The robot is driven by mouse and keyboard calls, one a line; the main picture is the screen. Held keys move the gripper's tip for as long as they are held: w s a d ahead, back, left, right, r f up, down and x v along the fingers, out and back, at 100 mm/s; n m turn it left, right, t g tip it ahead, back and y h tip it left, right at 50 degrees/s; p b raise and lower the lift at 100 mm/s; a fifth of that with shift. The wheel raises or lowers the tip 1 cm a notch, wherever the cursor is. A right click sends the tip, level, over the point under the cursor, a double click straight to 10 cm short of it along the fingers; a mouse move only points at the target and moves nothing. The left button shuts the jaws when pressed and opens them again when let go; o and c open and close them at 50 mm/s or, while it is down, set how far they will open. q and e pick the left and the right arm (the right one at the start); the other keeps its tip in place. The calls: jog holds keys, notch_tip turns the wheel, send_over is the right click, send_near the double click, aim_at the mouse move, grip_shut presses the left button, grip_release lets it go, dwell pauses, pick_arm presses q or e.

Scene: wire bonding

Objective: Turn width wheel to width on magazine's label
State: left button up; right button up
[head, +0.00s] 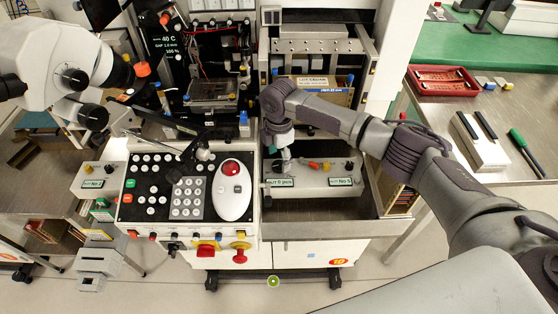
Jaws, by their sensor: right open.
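My right gripper (285,164) reaches down from the right side over the output unit (312,203) in front of the machine. It is open, and its fingers are small and partly hidden by my wrist. An orange knob (314,165) stands on that unit just right of the gripper, with other small knobs beside it. I cannot tell which one is the width wheel. Two green-edged labels (279,182) (341,181) are on the unit's front; their small print is hard to read. A box with a white lot label (313,80) sits behind, on the machine. My left gripper is not in view.
A microscope (60,65) overhangs the left. A side table with a red tray (443,80), a white block (480,140) and a green-handled tool (522,146) lies right.

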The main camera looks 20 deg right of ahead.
aim_at(279, 167)
jog(key=shift+f, duration=1.45)
jog(key=shift+c, duration=0.3)
jog(key=shift+s, duration=0.1)
jog(key=c, duration=1.1)
